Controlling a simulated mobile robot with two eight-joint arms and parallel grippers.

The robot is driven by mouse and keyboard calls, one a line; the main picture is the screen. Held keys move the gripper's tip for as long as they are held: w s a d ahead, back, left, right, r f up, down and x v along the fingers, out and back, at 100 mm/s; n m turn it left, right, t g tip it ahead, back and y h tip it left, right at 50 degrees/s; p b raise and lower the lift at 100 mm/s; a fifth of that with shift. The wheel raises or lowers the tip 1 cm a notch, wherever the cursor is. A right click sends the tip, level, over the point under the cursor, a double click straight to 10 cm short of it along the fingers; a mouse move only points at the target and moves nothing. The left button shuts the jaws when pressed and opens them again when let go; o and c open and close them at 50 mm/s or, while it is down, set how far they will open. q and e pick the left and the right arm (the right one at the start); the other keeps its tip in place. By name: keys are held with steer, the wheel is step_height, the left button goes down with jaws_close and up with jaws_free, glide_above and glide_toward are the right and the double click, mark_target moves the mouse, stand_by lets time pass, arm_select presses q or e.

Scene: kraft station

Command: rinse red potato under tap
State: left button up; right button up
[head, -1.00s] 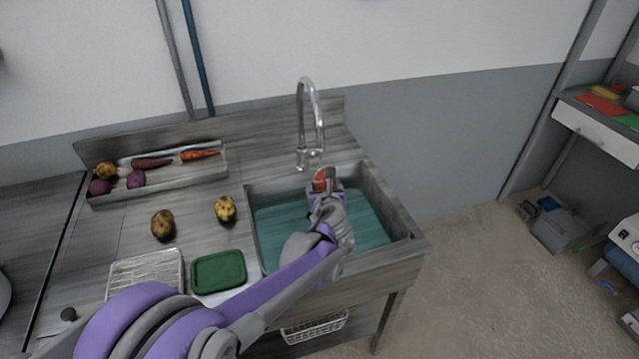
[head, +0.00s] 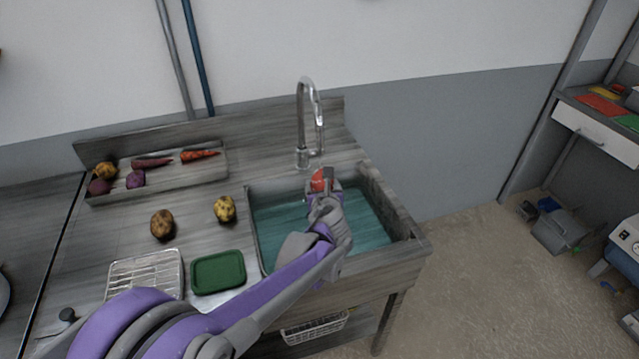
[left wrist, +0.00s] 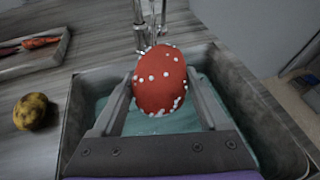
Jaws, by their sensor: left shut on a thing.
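The red potato (left wrist: 160,82) has white spots on its skin and sits between the fingers of my left gripper (left wrist: 160,108). In the head view the potato (head: 318,181) shows as a small red shape at the tip of my left gripper (head: 325,178), which is shut on it. The gripper holds it over the back part of the sink (head: 255,225). The tap (head: 303,120) rises behind the sink, and its spout ends just above and behind the potato. In the left wrist view the lower tap (left wrist: 140,25) stands directly behind the potato. My right gripper is not in view.
A tray (head: 210,172) with carrots and other vegetables lies at the back left. A brown potato (head: 162,224) and a yellow potato (head: 225,208) lie on the counter. A wire rack (head: 145,272) and green tray (head: 218,272) are nearer. Sink walls surround the gripper.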

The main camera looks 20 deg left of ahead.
arm_select(q)
steer(key=shift+w+d, duration=0.1)
steer(key=shift+d, duration=0.1)
steer(key=shift+s+d, duration=0.3)
steer(key=shift+s, duration=0.25)
steer(key=s+d, duration=0.3)
steer(key=s, duration=0.3)
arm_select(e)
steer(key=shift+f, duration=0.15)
arm_select(q)
steer(key=shift+s, duration=0.1)
stand_by(1.1)
steer(key=s+d+r+p, duration=0.2)
steer(key=s+r, duration=0.2)
steer(key=shift+s, duration=0.2)
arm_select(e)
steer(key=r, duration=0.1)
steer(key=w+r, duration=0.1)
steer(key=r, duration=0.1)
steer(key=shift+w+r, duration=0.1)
